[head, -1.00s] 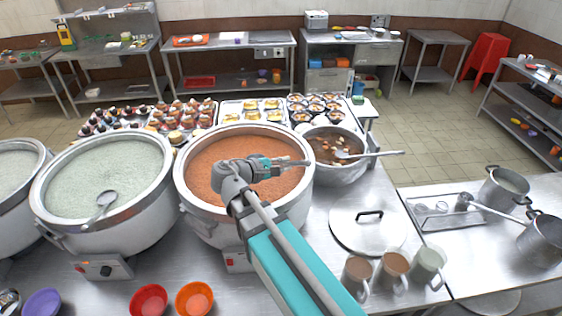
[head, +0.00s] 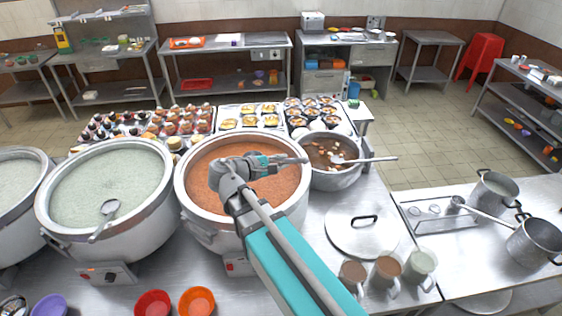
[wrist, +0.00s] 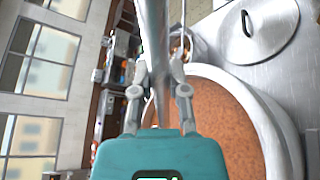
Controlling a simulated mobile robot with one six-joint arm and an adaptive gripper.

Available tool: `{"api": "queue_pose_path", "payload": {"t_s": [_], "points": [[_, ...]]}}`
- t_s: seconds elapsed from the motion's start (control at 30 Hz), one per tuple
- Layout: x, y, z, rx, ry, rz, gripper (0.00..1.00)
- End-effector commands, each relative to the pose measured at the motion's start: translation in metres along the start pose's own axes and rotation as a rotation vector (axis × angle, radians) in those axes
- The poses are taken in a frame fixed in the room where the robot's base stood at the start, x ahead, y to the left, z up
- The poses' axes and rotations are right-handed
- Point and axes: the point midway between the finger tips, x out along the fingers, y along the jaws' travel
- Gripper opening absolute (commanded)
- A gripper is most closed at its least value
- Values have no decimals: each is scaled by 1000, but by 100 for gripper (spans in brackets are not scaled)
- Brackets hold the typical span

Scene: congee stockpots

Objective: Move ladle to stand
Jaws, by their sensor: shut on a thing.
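My gripper (head: 296,161) hangs over the orange congee pot in the head view. In the wrist view its fingers (wrist: 158,72) are shut on a long shiny metal shaft (wrist: 153,30), which looks like the ladle's handle. The shaft runs out at the top edge, and I cannot make out its ladle bowl. A shallow metal tray, which may be the stand (head: 442,224), lies on the right counter beside the saucepans. Another ladle (head: 372,159) rests in the soup bowl, its handle sticking out right. One more ladle (head: 108,208) lies in the green congee pot.
The orange congee pot (head: 290,222) is below my gripper, with the soup bowl (head: 335,180) beyond it. A flat lid (head: 350,238) and several mugs (head: 387,270) lie between there and the tray. Two saucepans (head: 535,245) stand at the right. Bowls (head: 197,300) line the front edge.

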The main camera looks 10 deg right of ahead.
Motion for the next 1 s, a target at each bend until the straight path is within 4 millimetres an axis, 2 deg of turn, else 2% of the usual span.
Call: {"api": "queue_pose_path", "payload": {"t_s": [0.83, 1.0], "points": [[0, 1, 1, 45, 8, 7, 0], [-2, 8, 6, 44, 8, 7, 0]]}}
